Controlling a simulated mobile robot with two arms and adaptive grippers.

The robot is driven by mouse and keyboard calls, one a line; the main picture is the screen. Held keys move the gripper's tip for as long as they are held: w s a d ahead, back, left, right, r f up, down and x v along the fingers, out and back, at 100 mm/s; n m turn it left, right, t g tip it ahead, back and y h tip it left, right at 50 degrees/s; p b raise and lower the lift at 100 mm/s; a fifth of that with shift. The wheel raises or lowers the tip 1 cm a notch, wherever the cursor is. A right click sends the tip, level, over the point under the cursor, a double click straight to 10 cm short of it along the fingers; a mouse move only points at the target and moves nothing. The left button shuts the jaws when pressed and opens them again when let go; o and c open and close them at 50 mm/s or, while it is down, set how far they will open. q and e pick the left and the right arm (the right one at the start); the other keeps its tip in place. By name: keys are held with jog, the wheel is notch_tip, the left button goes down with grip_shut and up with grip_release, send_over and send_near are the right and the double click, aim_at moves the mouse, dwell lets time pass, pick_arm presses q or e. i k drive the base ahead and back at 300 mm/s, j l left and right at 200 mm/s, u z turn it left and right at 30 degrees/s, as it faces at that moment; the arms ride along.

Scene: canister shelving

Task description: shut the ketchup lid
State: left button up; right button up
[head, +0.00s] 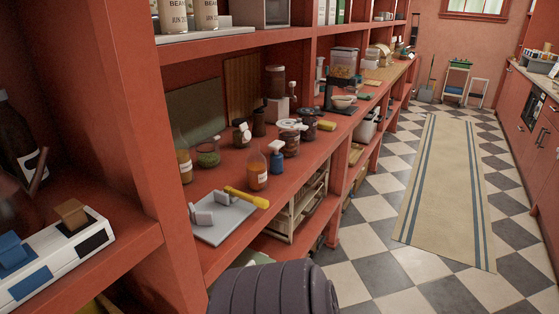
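I cannot make out which container is the ketchup, because the labels are too small to read. Several jars stand on the red shelf (233,228). A reddish-brown jar (291,146) has a pale, round top. A darker jar (309,131) stands behind it to the right. A small dark jar (242,138) with a pale tag or lid stands to the left. An orange-brown bottle (258,177) stands nearer the shelf front. I cannot tell which lids are open. Neither gripper shows in view.
A blue spray bottle (277,161) stands beside the orange-brown bottle. A grey board (222,232) with a yellow-handled tool (246,197) lies at the shelf front. An upright post (120,150) flanks the left. The aisle, with a beige runner (447,190), is clear.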

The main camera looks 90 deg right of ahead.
aim_at(246, 135)
jog(key=z, duration=2.6)
jog(key=i+l, duration=0.1)
